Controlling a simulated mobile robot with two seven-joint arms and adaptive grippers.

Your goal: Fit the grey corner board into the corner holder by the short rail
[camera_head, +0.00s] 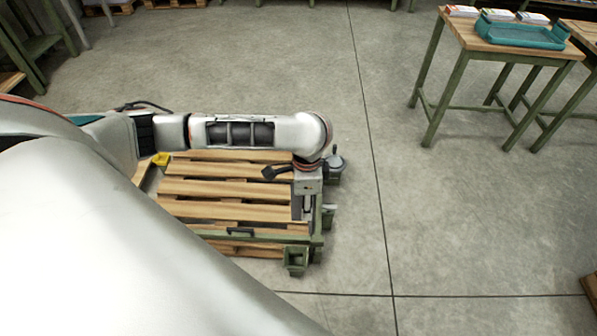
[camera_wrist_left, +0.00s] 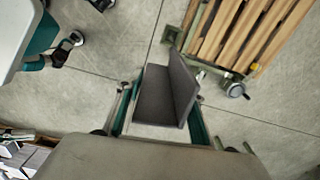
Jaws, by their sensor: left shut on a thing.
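My left gripper (camera_head: 307,205) reaches in from the left and points down at the right edge of the wooden pallet (camera_head: 225,190). In the left wrist view, the gripper's teal fingers (camera_wrist_left: 162,112) are shut on the grey corner board (camera_wrist_left: 183,88), an L-shaped piece with two flat faces. In the head view only a thin grey strip of the board (camera_head: 297,207) shows beside the gripper. A green corner holder (camera_head: 296,262) stands at the pallet's near right corner, below the gripper and apart from the board. My right gripper is not in view.
A green rail (camera_head: 265,238) with a black handle runs along the pallet's near side. A grey caster-like part (camera_wrist_left: 235,88) sits at a pallet corner in the left wrist view. A table (camera_head: 500,45) with a teal tray (camera_head: 520,36) stands upper right. Open floor lies between.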

